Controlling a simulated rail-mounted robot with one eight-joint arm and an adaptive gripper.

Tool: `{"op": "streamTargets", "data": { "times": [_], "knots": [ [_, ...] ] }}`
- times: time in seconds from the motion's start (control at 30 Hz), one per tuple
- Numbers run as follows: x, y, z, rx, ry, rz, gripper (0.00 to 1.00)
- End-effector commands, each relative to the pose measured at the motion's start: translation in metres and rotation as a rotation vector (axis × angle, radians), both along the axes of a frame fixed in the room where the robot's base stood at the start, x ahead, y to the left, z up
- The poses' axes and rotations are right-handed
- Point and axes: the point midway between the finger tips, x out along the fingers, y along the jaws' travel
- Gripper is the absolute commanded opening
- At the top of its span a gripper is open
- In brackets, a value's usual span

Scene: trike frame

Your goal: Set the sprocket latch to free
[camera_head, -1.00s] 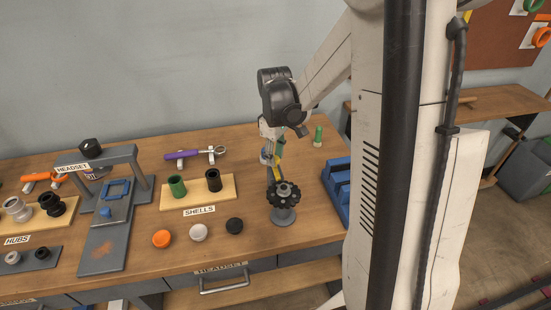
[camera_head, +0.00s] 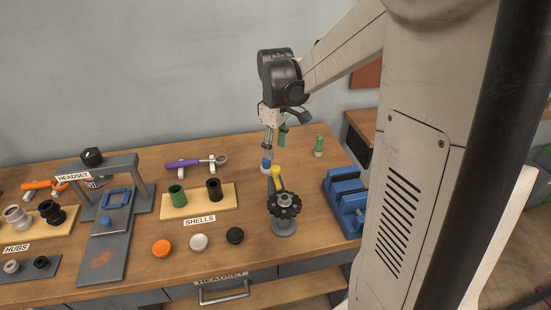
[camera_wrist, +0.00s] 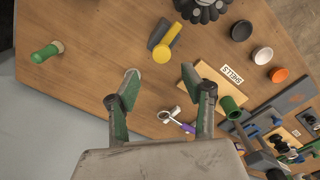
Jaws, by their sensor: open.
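The black toothed sprocket (camera_head: 285,205) sits on a grey round base on the bench. Behind it is a yellow lever (camera_head: 276,176) next to a grey part; in the wrist view the yellow lever (camera_wrist: 168,42) lies slantwise beside a dark grey bar (camera_wrist: 158,32). The sprocket (camera_wrist: 204,8) is cut by the top edge there. I cannot read the latch setting. My gripper (camera_head: 275,150) hangs above and behind the lever, pointing down. In the wrist view my gripper (camera_wrist: 167,92) is open and empty, its fingers apart over bare wood, clear of the lever.
A blue block fixture (camera_head: 346,200) stands right of the sprocket, and a green-handled tool (camera_head: 319,145) stands behind it. The shells board (camera_head: 222,202) and three caps, one orange (camera_head: 161,248), lie left. A purple-handled tool (camera_head: 184,163) rests at the back.

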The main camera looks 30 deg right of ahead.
Motion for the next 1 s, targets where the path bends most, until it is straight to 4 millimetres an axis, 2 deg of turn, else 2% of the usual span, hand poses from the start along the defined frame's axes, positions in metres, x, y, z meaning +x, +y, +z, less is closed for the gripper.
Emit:
{"op": "streamTargets", "data": {
  "times": [0.1, 0.33, 1.0],
  "knots": [
    [0.0, 0.0, 0.021, 0.0, 0.0, 0.0, 0.44],
    [0.0, 0.0, 0.046, 0.0, -0.001, 0.0, 0.44],
    [-0.001, 0.001, 0.051, 0.0, -0.001, -0.001, 0.44]
  ]
}}
